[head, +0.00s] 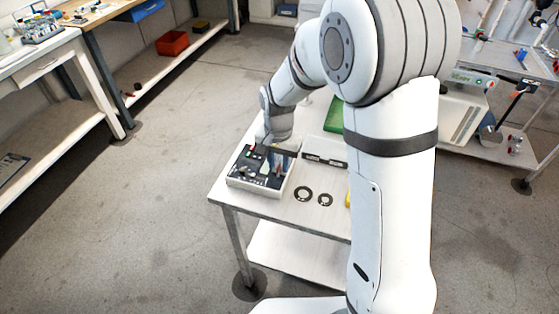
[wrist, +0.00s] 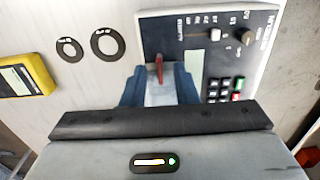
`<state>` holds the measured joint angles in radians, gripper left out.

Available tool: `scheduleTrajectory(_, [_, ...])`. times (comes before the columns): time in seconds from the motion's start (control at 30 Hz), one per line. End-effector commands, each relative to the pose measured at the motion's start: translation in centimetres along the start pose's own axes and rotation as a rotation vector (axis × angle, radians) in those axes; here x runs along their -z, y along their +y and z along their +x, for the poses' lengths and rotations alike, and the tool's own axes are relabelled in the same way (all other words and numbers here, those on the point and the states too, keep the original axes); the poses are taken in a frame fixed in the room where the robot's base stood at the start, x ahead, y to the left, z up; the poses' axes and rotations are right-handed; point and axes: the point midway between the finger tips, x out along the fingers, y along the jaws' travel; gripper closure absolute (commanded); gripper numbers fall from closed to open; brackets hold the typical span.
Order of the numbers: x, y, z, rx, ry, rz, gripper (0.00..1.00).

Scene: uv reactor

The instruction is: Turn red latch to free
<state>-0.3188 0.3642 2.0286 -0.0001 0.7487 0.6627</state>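The white reactor box (head: 240,184) with a dark control panel stands at the near left corner of the table. It also shows in the wrist view (wrist: 259,60), with a keypad, knobs and a slider. The red latch (wrist: 159,67) is a narrow upright piece in the wrist view, at the panel's left part. My gripper (wrist: 160,80) is over the box, its two blue fingers apart on either side of the latch. A gap shows between fingers and latch; I see no contact. In the head view my gripper (head: 284,155) partly hides the panel, and the latch is hard to make out.
Two dark rings, a larger one (head: 303,193) and a smaller one (head: 325,200), lie on the table (head: 290,211) right of the box. A yellow device (wrist: 25,83) lies beyond them. A green item (head: 334,116) lies farther back. Open floor is left of the table.

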Motion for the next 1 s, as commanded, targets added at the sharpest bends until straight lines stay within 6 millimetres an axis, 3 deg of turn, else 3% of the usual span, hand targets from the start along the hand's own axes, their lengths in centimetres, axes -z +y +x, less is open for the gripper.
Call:
scheduleTrajectory(0.33, [0.03, 0.03, -0.04, 0.000, 0.000, 0.001, 1.00])
scheduleTrajectory(0.77, [0.06, 0.05, -0.04, 0.000, 0.000, -0.012, 1.00])
scheduleTrajectory(1.0, [0.07, 0.02, 0.01, 0.001, 0.000, -0.103, 1.00])
